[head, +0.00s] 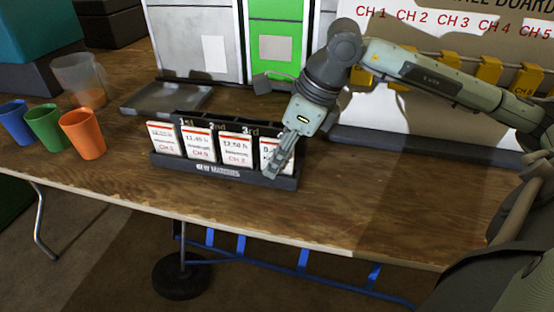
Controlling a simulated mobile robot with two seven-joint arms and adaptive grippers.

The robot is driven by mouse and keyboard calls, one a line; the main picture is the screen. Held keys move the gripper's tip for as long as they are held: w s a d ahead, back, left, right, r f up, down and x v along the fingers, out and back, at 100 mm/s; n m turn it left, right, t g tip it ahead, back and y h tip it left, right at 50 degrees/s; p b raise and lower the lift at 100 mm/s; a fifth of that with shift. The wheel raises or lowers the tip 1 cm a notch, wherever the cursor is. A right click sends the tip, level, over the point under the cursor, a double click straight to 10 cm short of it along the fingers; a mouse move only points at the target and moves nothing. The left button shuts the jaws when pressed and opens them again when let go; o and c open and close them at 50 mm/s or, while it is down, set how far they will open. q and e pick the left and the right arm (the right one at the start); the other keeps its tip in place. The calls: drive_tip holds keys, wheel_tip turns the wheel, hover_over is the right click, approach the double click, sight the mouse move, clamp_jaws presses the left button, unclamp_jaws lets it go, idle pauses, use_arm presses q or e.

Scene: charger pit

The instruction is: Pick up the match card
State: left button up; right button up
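A dark card holder (225,171) marked "1st", "2nd" and "3rd" along its back stands near the table's front edge. White match cards with a red stripe and red channel writing stand in it in a row: a leftmost card (165,139), a second card (200,143), a third card (236,149) and a rightmost card (267,146). My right gripper (274,166) points down at the rightmost card and covers much of it. Its fingers are seen edge-on, so whether they hold the card is unclear. My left gripper is not in view.
Blue (17,123), green (45,127) and orange (83,134) cups stand at the left, with a clear jug (80,80) behind. A grey tray (165,98) lies behind the holder. A board with yellow tags (488,72) stands at the back right. The table's right front is clear.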

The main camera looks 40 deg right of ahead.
clamp_jaws()
drive_tip(key=shift+r, duration=0.15)
